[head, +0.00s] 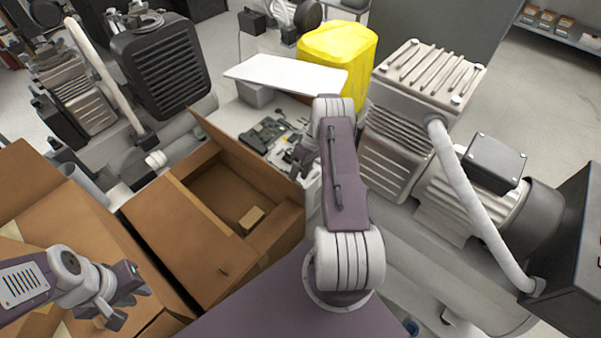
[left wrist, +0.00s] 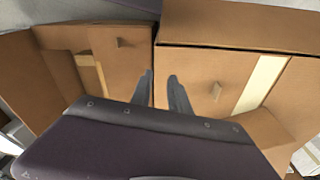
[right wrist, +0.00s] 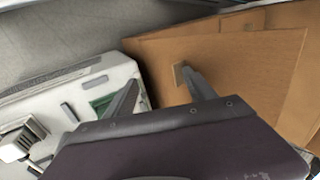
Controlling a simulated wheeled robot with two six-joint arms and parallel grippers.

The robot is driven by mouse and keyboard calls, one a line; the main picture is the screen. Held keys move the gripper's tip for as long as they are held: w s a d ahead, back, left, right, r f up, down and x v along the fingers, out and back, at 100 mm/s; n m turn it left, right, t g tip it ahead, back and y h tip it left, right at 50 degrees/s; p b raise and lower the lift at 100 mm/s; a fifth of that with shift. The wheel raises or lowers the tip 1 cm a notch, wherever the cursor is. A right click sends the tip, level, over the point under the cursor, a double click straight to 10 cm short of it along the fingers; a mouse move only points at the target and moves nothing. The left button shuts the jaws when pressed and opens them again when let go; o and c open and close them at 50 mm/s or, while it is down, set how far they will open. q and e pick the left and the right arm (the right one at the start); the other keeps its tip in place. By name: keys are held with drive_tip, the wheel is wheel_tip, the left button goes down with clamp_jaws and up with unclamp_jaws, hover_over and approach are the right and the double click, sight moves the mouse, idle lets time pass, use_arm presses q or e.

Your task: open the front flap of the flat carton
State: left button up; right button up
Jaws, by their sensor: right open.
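The flat carton is brown and stands in the middle left of the head view. Its front flap (head: 186,242) lies flat over the near part, with a small tab on it. The far flap (head: 250,165) stands raised, and part of the inside shows. My right gripper (head: 301,158) is by the raised flap's right end. In the right wrist view its fingers (right wrist: 160,80) are apart, with a brown panel (right wrist: 235,70) and a small tab (right wrist: 180,76) close to the right finger. My left gripper (head: 118,300) is left of the front flap. Its fingers (left wrist: 160,80) are slightly apart and empty over brown panels.
Another brown carton (head: 62,228) stands at the left. A circuit board (head: 268,134) lies behind the flat carton. A white panel (head: 285,75), a yellow cover (head: 338,55) and a ribbed compressor (head: 395,150) stand behind and to the right.

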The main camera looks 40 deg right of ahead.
use_arm(q)
drive_tip(key=shift+w+f, duration=0.2)
drive_tip(key=shift+f, duration=0.05)
use_arm(e)
drive_tip(key=o, duration=0.6)
drive_tip(key=shift+d+f, duration=0.1)
drive_tip(key=shift+f, duration=0.75)
use_arm(q)
drive_tip(key=shift+r, duration=0.1)
use_arm(e)
drive_tip(key=shift+r, duration=0.1)
drive_tip(key=shift+c, duration=0.5)
